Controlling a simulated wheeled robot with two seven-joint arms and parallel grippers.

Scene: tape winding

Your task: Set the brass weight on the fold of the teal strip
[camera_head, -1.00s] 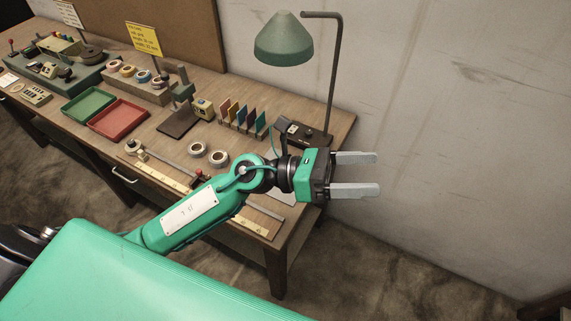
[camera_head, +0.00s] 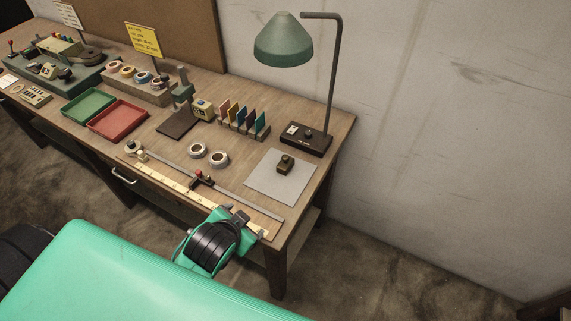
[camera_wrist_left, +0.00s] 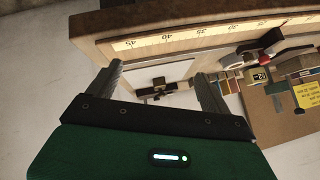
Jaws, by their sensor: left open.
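The brass weight (camera_head: 285,163) is a small dark block with a knob, standing on a pale grey sheet (camera_head: 262,188) near the right end of the bench. A teal upright piece (camera_head: 261,125) is at the right end of a row of coloured pieces; I cannot tell whether it is the strip, and no fold shows. My left gripper (camera_head: 250,222) is at the bench's front edge, in front of the sheet and apart from the weight. Its fingers are partly hidden in the head view. In the left wrist view its spread fingers (camera_wrist_left: 160,70) hold nothing. My right gripper is out of view.
A ruler (camera_head: 180,185) and metal rail run along the front edge, with a red-knobbed slider. Two tape rolls (camera_head: 208,153) lie behind. The lamp base (camera_head: 305,140) and its tall post stand behind the sheet. Red (camera_head: 118,120) and green trays are left.

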